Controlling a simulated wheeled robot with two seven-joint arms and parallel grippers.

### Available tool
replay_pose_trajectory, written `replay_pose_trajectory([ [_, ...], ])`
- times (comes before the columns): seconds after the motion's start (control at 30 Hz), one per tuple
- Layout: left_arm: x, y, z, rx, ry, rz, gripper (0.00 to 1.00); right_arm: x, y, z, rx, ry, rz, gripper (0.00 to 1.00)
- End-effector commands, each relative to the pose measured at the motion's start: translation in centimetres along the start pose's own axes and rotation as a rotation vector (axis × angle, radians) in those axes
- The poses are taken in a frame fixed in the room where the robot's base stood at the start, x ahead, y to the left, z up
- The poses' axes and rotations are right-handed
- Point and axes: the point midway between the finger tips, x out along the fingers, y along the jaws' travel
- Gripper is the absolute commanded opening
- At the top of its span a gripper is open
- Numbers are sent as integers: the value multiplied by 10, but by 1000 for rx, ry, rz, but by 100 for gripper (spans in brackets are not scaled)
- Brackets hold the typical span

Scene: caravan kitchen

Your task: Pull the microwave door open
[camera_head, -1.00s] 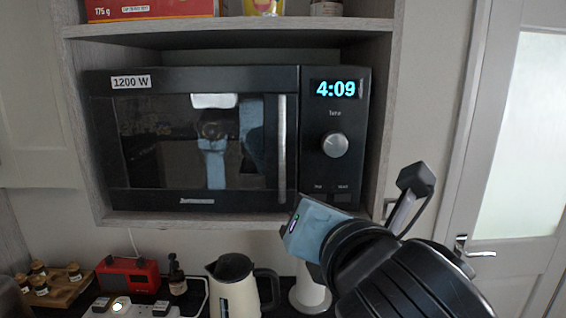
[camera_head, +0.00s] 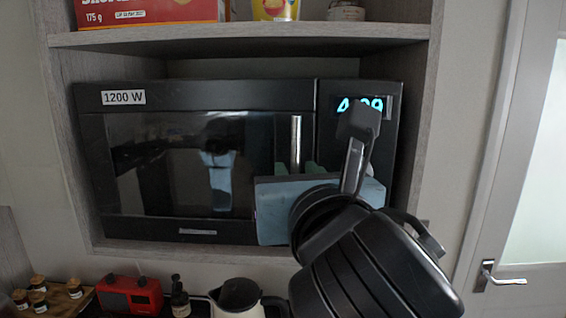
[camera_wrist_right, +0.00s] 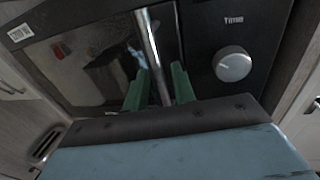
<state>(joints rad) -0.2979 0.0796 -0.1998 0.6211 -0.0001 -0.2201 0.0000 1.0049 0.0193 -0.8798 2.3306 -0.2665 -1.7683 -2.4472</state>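The black microwave (camera_head: 90,160) sits in a shelf niche, and its dark glass door (camera_head: 150,165) is shut. The upright silver door handle (camera_head: 296,140) is at the door's right side; my right gripper hides its lower part in the head view. My right gripper (camera_head: 297,170) is in front of the handle. In the right wrist view, its two green fingers (camera_wrist_right: 160,85) stand apart on either side of the handle (camera_wrist_right: 150,45), with no clear grip on it. The round knob (camera_wrist_right: 233,64) is right of the fingers. My left gripper is not in view.
The niche's wooden shelf (camera_head: 250,36) holds a red box (camera_head: 150,12) and other items above the microwave. A kettle (camera_head: 238,297), a red radio (camera_head: 130,294) and small jars are below. A door with a handle (camera_head: 490,277) is at the right.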

Motion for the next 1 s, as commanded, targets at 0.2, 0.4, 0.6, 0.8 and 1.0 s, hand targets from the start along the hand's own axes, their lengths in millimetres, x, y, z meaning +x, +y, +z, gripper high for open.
replay_pose_trajectory([
  [0.2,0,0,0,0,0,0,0,6,-5,0,0,0,-17,26],
  [0.4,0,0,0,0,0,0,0,6,-5,0,0,-1,-18,26],
  [0.6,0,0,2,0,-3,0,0,6,-5,0,0,0,-17,12],
  [0.8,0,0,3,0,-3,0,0,6,-5,0,0,0,-17,0],
  [1.0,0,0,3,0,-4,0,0,7,-5,0,0,0,-18,0],
])
